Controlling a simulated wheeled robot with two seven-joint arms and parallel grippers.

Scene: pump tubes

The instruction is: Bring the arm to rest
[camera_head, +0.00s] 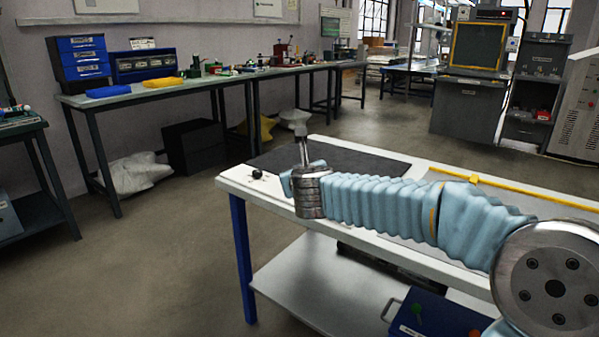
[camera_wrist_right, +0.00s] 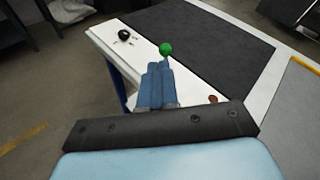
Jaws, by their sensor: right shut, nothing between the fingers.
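My right arm (camera_head: 375,205), in a ribbed light-blue sleeve, reaches in from the right over a white-topped table (camera_head: 235,180) in the head view. Its metal wrist is over the table's left part; the fingers are hard to make out there. In the right wrist view my right gripper (camera_wrist_right: 158,66) has its blue fingers together, shut and empty. A green ball (camera_wrist_right: 166,49) shows just past the fingertips, over the white tabletop; I cannot tell whether they touch. My left gripper is not in view.
A black ball (camera_head: 256,173) sits near the table's left corner, beside a dark mat (camera_head: 345,158). A yellow strip (camera_head: 520,190) lies along the right side. A blue box (camera_head: 440,318) is on the lower shelf. Open floor lies left, before a long workbench (camera_head: 150,93).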

